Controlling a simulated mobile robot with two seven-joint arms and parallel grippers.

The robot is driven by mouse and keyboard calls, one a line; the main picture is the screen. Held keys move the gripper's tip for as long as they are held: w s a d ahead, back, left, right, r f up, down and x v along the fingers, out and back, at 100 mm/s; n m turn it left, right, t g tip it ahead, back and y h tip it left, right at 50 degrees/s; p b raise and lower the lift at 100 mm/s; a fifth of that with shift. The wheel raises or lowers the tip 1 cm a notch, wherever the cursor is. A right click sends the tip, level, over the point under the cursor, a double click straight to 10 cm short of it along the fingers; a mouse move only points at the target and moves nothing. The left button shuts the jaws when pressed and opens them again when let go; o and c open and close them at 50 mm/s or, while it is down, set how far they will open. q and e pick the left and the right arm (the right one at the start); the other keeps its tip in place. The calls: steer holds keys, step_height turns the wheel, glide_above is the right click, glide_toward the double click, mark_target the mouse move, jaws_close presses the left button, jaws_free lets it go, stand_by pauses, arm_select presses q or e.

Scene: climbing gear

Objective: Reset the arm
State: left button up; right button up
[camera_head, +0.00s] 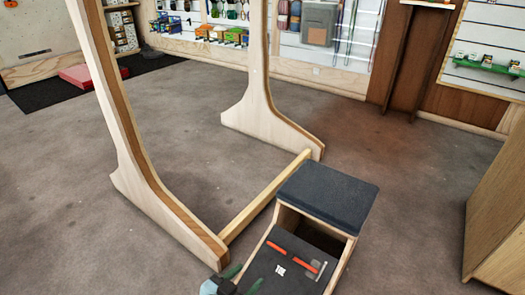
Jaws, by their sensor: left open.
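My left gripper (245,278) shows at the bottom edge, left of the middle. Its two green fingers are apart and I see nothing between them. It is beside the left edge of a dark panel (272,268) on the wooden bench. Most of the left arm is cut off by the frame's lower edge. My right gripper is not in view.
The bench's dark padded seat (327,195) is above an open compartment. A tall wooden frame (135,165) with a low crossbar (265,197) stands behind. A wooden cabinet (500,220) is at right. Grey floor is clear between.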

arm_select(q)
steer(key=s+a+r+n+g+y+p, duration=0.1)
steer(key=s+a+r+p, duration=0.1)
steer(key=s+p, duration=0.45)
steer(key=s+a+r+n+y+p, duration=0.1)
steer(key=s+a+r+n+p, duration=0.2)
steer(key=s, duration=0.6)
steer(key=s+a+r+g+y+p, duration=0.1)
steer(key=s+a+r+p, duration=0.1)
steer(key=s+p, duration=0.55)
steer(key=s+a+r+y+p, duration=0.1)
steer(key=s+a+r+p, duration=0.3)
steer(key=s+r+p, duration=0.1)
steer(key=s+a+r+n+g+y+p, duration=0.1)
steer(key=s+a+r+y+p, duration=0.1)
steer(key=s+a+r+p, duration=0.2)
steer(key=p+v, duration=0.2)
steer(key=v, duration=0.5)
steer(key=shift+s+d+f, duration=0.25)
steer(key=shift+s+f, duration=0.05)
steer(key=shift+s, duration=0.1)
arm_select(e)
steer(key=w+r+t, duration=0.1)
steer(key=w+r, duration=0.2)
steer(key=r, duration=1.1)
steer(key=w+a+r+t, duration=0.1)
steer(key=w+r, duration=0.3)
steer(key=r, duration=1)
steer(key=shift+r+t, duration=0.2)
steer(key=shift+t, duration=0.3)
